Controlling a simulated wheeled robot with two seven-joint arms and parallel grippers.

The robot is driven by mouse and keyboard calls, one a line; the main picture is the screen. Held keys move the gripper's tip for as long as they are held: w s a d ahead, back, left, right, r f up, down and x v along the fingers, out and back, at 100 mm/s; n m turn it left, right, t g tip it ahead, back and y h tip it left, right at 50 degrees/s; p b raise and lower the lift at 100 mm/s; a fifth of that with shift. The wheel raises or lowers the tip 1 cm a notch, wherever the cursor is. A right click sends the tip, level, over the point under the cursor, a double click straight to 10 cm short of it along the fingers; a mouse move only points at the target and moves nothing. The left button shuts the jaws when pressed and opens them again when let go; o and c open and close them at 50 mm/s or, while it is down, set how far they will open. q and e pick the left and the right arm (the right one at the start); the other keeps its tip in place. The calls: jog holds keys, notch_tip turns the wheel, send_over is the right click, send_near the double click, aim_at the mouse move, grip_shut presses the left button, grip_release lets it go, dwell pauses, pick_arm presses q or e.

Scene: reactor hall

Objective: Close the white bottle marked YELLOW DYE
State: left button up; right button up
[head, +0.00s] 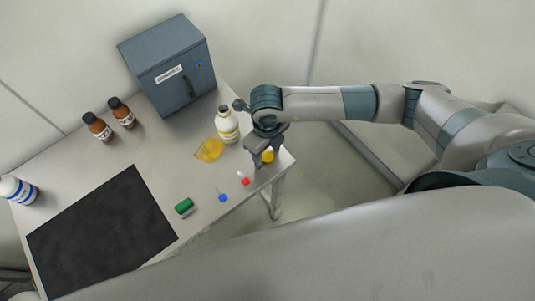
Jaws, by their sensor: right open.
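The white bottle with a yellow band (228,128) stands upright near the right part of the table. Its top shows a dark round mouth with no cap on it; the label's words are too small to read. A yellow cap (267,157) lies near the table's right corner. My right gripper (263,158) points down over that corner, to the right of the bottle. It is open, with the yellow cap showing at its fingertips; I cannot tell whether they touch it. My left gripper is not in view.
A yellow puddle (209,150) lies beside the bottle. A grey cabinet (168,66) and two brown bottles (97,127) stand behind. A blue-banded white bottle (18,190), black mat (100,235), green object (184,207), blue cube (223,198) and red cube (245,182) are also there.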

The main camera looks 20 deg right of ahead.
aim_at(267, 156)
jog(key=shift+c, duration=0.2)
jog(key=c, duration=1.1)
jog(key=shift+o, duration=0.2)
jog(key=shift+r, duration=0.15)
jog(key=shift+r+b, duration=0.45)
jog(key=shift+r, duration=0.05)
notch_tip(267, 156, up, 2)
jog(key=shift+r+b, duration=0.1)
jog(key=shift+b, duration=0.6)
jog(key=s+d+r, duration=0.2)
jog(key=s+r, duration=0.5)
jog(key=s, duration=0.4)
jog(key=shift+s+d+r, duration=0.2)
jog(key=shift+d+r, duration=0.05)
jog(key=shift+r, duration=0.05)
